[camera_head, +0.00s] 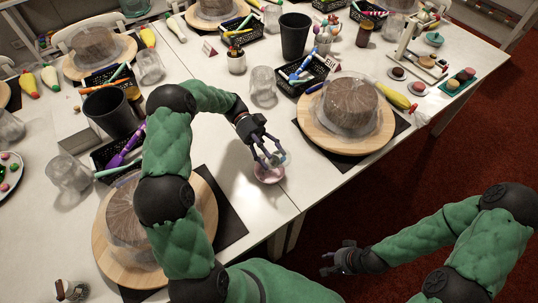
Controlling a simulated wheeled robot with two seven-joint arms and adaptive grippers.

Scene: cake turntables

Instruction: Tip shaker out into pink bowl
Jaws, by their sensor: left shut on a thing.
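My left gripper (271,160) reaches over the table from the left arm. It is shut on a small pale, see-through thing, which seems to be the shaker (283,158). The fingers hide part of it, and I cannot tell how far it is tilted. The pink bowl (268,175) stands on the white table right below and beside the fingertips. I cannot see what is inside it. My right gripper (325,264) is low at the right, over the red floor, with its fingers apart and nothing between them.
A cake under clear wrap sits on a round wooden turntable (310,133) to the right, and another turntable (105,247) is at lower left. A clear glass (263,87), a black cup (294,36) and a tray of pens (302,75) stand behind. Bare table (235,190) lies left of the bowl.

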